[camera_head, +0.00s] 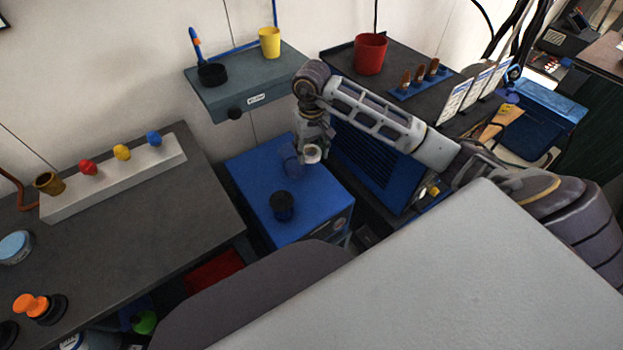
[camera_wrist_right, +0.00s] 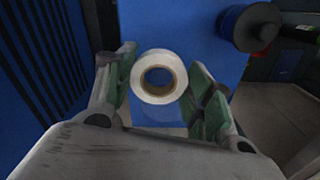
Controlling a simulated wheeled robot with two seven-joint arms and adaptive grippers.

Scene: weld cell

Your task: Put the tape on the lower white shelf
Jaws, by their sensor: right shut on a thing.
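The tape is a white roll with a brown core. It shows in the right wrist view (camera_wrist_right: 158,57) between the green-padded fingers of my right gripper (camera_wrist_right: 160,88). In the head view the tape (camera_head: 312,154) is a small pale shape at the tip of my right gripper (camera_head: 313,146), which points down above the blue cabinet (camera_head: 250,175). The gripper is shut on the tape. I cannot make out a lower white shelf in either view. My left gripper is not in view.
A black round knob-like object (camera_head: 282,207) stands on the cabinet's top. A grey wall shelf (camera_head: 225,103) holds a yellow cup (camera_head: 269,42) and a black holder. A dark bench (camera_head: 120,230) is at left. A red cup (camera_head: 370,54) stands on the dark surface behind my right arm.

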